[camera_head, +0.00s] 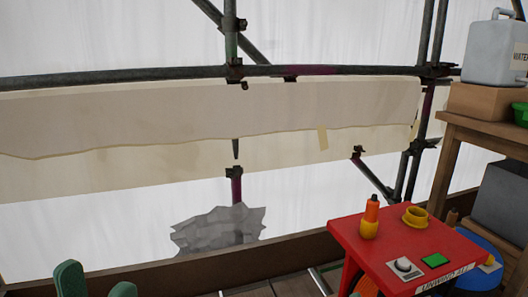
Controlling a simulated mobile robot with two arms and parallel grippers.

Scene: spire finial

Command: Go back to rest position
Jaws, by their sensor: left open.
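My left gripper (97,288) shows at the bottom left corner of the head view. Its two green rounded fingers stand apart, with nothing visible between them. The rest of that gripper is below the picture's edge. My right gripper is not in view.
A wooden shelf (465,128) with a grey water can (494,52) stands at the right edge. Scaffold pipes (130,76) cross behind.

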